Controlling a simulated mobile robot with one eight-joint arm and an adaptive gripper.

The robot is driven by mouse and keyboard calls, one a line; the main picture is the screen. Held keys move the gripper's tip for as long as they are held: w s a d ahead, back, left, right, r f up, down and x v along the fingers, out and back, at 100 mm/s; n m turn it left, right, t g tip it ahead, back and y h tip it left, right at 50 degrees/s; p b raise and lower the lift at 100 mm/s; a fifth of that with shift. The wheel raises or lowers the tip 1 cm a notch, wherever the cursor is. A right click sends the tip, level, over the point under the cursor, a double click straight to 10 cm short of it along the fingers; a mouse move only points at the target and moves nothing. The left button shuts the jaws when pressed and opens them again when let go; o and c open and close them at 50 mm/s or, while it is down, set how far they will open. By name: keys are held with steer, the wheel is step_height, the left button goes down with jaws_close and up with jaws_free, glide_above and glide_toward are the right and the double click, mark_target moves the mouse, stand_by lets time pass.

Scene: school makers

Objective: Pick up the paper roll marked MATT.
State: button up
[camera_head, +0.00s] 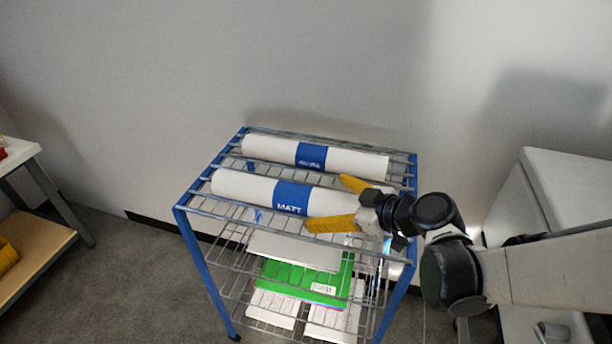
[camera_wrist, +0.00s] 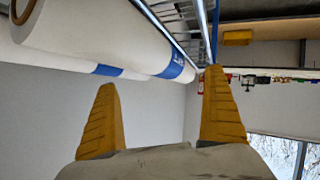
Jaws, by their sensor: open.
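The paper roll marked MATT (camera_head: 240,186) is white with a blue band and lies across the front of the rack's top shelf. A similar roll (camera_head: 265,149) lies behind it; its band lettering is too small to read. My gripper (camera_head: 325,201) is open and empty at the MATT roll's right end. In the head view one yellow finger appears on the roll's far side, the other across its near side. In the wrist view, a white roll (camera_wrist: 110,32) lies above and beyond the open fingers (camera_wrist: 161,80), not between them. I cannot tell which roll that is.
The blue-framed wire rack (camera_head: 193,240) has lower shelves with a green pack (camera_head: 300,281) and white paper stacks. A wall stands close behind it. A white cabinet (camera_head: 560,180) is at the right, and a table (camera_head: 18,152) at the far left. Floor is clear left of the rack.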

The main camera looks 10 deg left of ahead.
mark_target(311, 199)
steer(key=b+x, duration=0.1)
steer(key=x, duration=0.4)
steer(key=shift+b, duration=0.35)
steer(key=b+x, duration=0.2)
steer(key=x, duration=0.3)
steer(key=shift+w+a+b, duration=0.1)
steer(key=shift+a+b, duration=0.2)
steer(key=shift+a, duration=0.2)
steer(key=shift+r, duration=0.1)
steer(key=c, duration=1.6)
